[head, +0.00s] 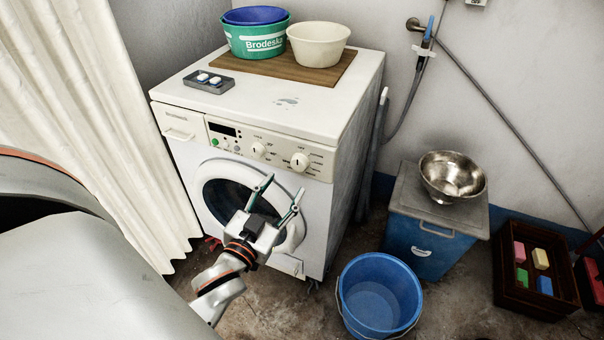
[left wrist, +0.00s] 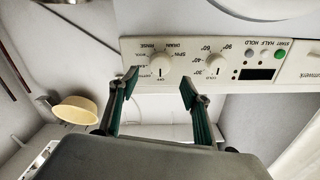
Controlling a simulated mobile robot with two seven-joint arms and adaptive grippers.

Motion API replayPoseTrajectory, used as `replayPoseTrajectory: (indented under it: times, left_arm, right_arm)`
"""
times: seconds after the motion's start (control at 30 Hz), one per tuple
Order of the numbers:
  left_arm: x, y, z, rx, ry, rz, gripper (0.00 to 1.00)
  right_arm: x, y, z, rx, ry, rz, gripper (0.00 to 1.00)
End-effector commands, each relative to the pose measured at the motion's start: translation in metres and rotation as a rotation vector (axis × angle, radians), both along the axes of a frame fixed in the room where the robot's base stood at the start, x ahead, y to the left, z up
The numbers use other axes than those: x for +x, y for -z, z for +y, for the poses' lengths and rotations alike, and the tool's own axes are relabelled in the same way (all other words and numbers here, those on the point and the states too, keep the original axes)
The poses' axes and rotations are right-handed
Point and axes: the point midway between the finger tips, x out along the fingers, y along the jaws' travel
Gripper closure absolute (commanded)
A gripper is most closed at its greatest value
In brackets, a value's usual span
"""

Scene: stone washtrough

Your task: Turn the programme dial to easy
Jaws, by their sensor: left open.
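The white washing machine (head: 276,110) has two cream dials on its front panel. The programme dial (head: 299,162) is the right one; in the left wrist view, which is upside down, the programme dial (left wrist: 159,65) has labels such as RINSE, DRAIN and SPIN around it. Its dark mark appears to point at OFF. The temperature dial (head: 258,150) is beside it. My left gripper (head: 281,189) is open and empty, its fingers below and in front of the panel. In the left wrist view the gripper (left wrist: 159,82) has its fingertips on either side of the programme dial, seemingly apart from it.
A wooden board (head: 300,68) with a green tub (head: 256,41) and a cream bowl (head: 318,44) is on the machine. A blue bucket (head: 378,293) stands on the floor at right, near a blue box (head: 425,245) bearing a metal bowl (head: 452,176). A curtain (head: 85,120) hangs left.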

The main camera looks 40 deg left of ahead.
Motion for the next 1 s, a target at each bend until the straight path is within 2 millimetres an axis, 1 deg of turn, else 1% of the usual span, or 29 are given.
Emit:
replayPoseTrajectory:
  times: [0.07,0.3,0.5,0.67,0.87,0.9,0.97,1.0]
  left_arm:
    - [0.010,-0.003,0.002,0.002,0.002,-0.007,0.52]
    - [0.044,-0.003,0.010,0.001,0.002,-0.005,0.52]
    - [0.065,-0.002,0.015,0.000,0.003,-0.003,0.52]
    - [0.070,-0.001,0.016,-0.001,0.002,-0.001,0.52]
    - [0.071,-0.002,0.016,-0.001,0.002,-0.001,0.52]
    - [0.071,-0.002,0.016,-0.001,0.002,-0.001,0.55]
    - [0.071,-0.002,0.016,-0.001,0.002,-0.001,0.70]
    - [0.071,-0.002,0.016,-0.001,0.002,-0.001,0.81]
  right_arm:
    - [0.001,-0.002,0.000,0.000,0.000,-0.003,0.38]
    - [0.001,-0.001,0.001,0.002,-0.001,-0.002,0.38]
    - [0.000,0.001,0.001,0.003,-0.002,-0.001,0.38]
    - [0.001,-0.002,0.002,0.004,-0.003,-0.004,0.38]
    - [0.003,-0.004,0.002,0.005,-0.003,-0.011,0.38]
    - [0.003,-0.004,0.002,0.005,-0.003,-0.011,0.38]
    - [0.003,-0.004,0.002,0.005,-0.004,-0.010,0.38]
    - [0.003,-0.004,0.002,0.005,-0.004,-0.010,0.38]
